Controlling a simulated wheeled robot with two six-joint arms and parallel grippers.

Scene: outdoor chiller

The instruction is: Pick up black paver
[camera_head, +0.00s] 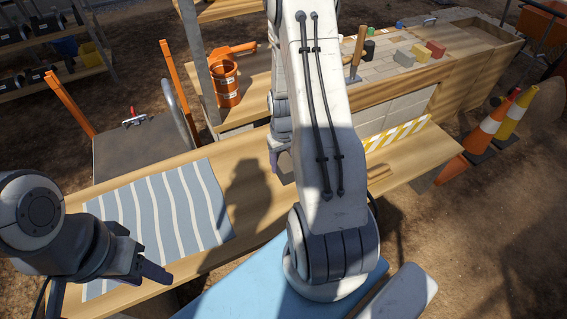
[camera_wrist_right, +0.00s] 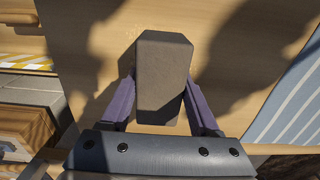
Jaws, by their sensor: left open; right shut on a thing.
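The black paver (camera_wrist_right: 163,72) shows in the right wrist view as a dark grey-brown block between the two purple fingers of my right gripper (camera_wrist_right: 159,92). The fingers are shut on its sides, and wooden bench surface shows beyond it. In the head view my right gripper (camera_head: 279,165) is partly hidden behind my arm, over the bench, and the paver cannot be made out there. The gap between paver and bench is hard to judge. My left gripper (camera_head: 152,268) is open and empty at the lower left, by the striped cloth.
A blue-and-white striped cloth (camera_head: 165,215) lies on the wooden bench (camera_head: 240,238). Traffic cones (camera_head: 487,127) stand right.

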